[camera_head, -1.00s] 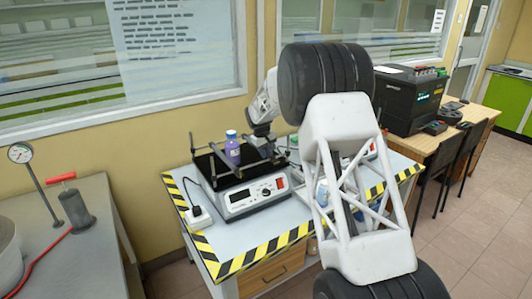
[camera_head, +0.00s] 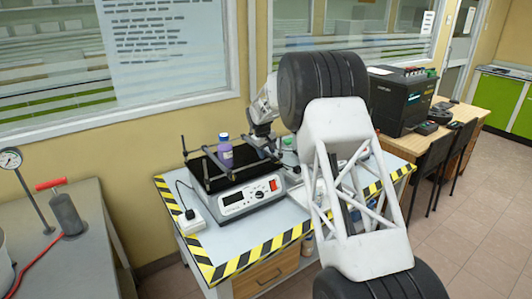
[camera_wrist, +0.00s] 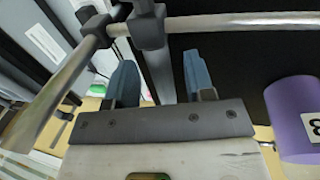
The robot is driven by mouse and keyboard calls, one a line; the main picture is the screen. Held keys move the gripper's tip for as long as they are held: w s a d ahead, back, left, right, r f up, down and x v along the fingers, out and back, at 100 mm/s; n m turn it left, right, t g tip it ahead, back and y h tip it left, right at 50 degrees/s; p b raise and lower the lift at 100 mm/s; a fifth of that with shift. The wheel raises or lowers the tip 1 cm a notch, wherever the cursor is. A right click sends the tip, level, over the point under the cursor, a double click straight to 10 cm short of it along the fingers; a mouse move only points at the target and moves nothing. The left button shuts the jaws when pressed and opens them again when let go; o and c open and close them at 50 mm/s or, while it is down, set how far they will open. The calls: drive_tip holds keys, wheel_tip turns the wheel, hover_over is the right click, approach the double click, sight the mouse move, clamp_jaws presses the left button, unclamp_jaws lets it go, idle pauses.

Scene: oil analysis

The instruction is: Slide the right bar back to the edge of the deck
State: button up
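The shaker (camera_head: 251,195) stands on the table, with a black deck (camera_head: 213,167) and dark bars across it. A purple bottle (camera_head: 224,155) with a blue cap stands among the bars and also shows at the right of the wrist view (camera_wrist: 296,112). My gripper is at the deck's right side, largely hidden behind my arm in the head view. In the wrist view my gripper (camera_wrist: 160,80) has two blue fingers, apart. A grey strip shows between them. A grey bar (camera_wrist: 235,21) with a black clamp (camera_wrist: 147,27) runs just beyond the fingertips. Contact cannot be told.
The table (camera_head: 205,250) has a yellow-black striped edge. A white power strip (camera_head: 191,221) lies at the shaker's left. A dark instrument (camera_head: 402,100) stands on the farther table. A grey bench (camera_head: 85,265) with a red-handled pump (camera_head: 66,212) is at left.

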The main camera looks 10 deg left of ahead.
drive_tip(key=shift+r, duration=0.15)
wheel_tip(320, 180, up, 7)
drive_tip(key=s+a, duration=0.1)
drive_tip(key=shift+r, duration=0.2)
idle(0.5)
drive_tip(key=shift+s+r, duration=0.1)
drive_tip(key=s+d+r+m, duration=0.2)
drive_tip(key=s+d+r, duration=0.7)
drive_tip(key=s+d, duration=0.45)
drive_tip(key=s+d+r+m, duration=0.2)
drive_tip(key=s+d+r, duration=0.8)
drive_tip(key=s+d, duration=0.4)
drive_tip(key=s+d+m, duration=0.1)
drive_tip(key=s+d, duration=0.2)
drive_tip(key=s, duration=0.4)
drive_tip(key=s+d+m+y, duration=0.1)
drive_tip(key=s+d, duration=0.1)
drive_tip(key=s, duration=0.5)
drive_tip(key=s+d+m, duration=0.1)
drive_tip(key=s+d, duration=0.2)
drive_tip(key=s, duration=0.4)
drive_tip(key=s+d+f+m, duration=0.1)
drive_tip(key=s+f, duration=0.3)
drive_tip(key=s, duration=0.6)
drive_tip(key=s+d+f+m+t, duration=0.1)
drive_tip(key=s+d+f, duration=0.2)
drive_tip(key=s, duration=0.8)
drive_tip(key=shift+d+f, duration=0.4)
drive_tip(key=shift+f, duration=0.05)
